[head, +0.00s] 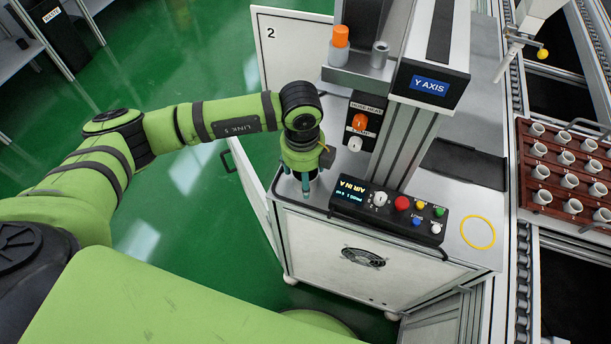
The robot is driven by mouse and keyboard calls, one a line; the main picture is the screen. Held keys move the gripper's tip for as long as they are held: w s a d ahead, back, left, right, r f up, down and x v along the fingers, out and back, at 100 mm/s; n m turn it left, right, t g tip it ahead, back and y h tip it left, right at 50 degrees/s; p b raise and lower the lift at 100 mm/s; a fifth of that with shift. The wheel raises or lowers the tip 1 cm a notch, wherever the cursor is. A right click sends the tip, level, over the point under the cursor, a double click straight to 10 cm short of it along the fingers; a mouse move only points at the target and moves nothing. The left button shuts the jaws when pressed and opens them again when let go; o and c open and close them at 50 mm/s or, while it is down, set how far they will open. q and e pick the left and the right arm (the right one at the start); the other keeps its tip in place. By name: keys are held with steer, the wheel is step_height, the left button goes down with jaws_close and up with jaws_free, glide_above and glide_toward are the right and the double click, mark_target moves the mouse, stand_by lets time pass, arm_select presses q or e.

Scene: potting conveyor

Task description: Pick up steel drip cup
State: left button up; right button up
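A small grey metal cup (380,55), which looks like the steel drip cup, stands upright on the ledge of the Y AXIS machine. It is to the right of an orange-capped container. My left gripper (296,181) points down over the left end of the white cabinet top, below and left of the cup and well apart from it. Its two fingers look spread, with nothing seen between them. The gripper's body hides part of the space between the fingers. My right gripper is not in view.
The orange-capped container (340,45) stands close left of the cup. The machine column (402,145) and button panel (390,212) rise right of my gripper. A yellow ring (478,232) lies on the cabinet top (455,215). A brown tray (535,185) of small pots is at right.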

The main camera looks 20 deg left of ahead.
arm_select(q)
steer(key=c, duration=0.6)
steer(key=shift+r, duration=0.15)
